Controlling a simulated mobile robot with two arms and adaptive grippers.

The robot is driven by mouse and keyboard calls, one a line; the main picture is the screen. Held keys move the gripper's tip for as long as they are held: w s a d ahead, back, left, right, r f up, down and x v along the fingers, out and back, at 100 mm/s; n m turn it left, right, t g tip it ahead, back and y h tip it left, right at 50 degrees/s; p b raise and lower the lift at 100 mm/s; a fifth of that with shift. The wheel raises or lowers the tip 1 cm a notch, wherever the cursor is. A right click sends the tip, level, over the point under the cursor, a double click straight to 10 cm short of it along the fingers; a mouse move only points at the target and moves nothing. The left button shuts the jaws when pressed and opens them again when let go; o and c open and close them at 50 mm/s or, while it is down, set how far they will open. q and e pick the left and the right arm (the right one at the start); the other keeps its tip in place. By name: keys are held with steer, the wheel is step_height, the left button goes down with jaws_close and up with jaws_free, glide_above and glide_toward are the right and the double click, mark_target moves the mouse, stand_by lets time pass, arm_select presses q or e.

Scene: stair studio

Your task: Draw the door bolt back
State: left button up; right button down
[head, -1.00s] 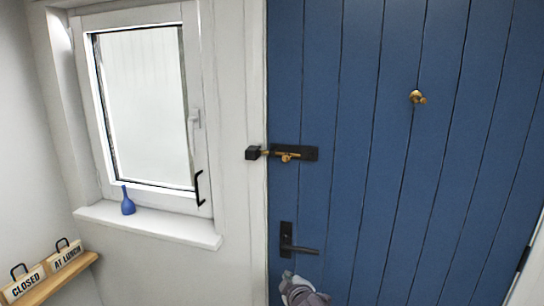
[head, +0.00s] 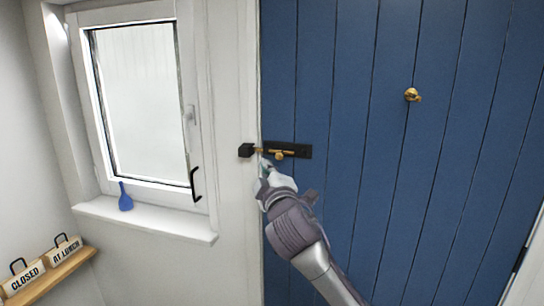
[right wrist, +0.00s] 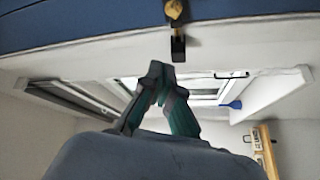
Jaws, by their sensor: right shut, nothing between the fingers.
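The door bolt is a brass rod with a brass knob (head: 279,155) on a black plate (head: 304,150) on the blue door (head: 340,70). Its left end reaches the black keeper (head: 246,150) on the white frame. My right gripper (head: 263,163) is shut and empty, just below the rod, between keeper and knob. I cannot tell whether it touches the rod. In the right wrist view its closed fingertips (right wrist: 157,68) sit below and left of the keeper (right wrist: 178,47); the brass knob (right wrist: 174,10) shows at the top edge. My left gripper is not in view.
My right arm hides the black door handle. A brass knob (head: 412,95) sits higher on the door.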

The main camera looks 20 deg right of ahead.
steer(key=p, duration=0.4)
glide_toward(258, 148)
steer(key=w+r, duration=0.4)
steer(key=s+d+f+p, duration=0.1)
steer(key=s+d+f, duration=0.1)
steer(key=shift+d+f+p, duration=0.1)
steer(key=shift+d+p, duration=0.25)
steer(key=shift+d, duration=0.05)
steer(key=shift+a, duration=0.15)
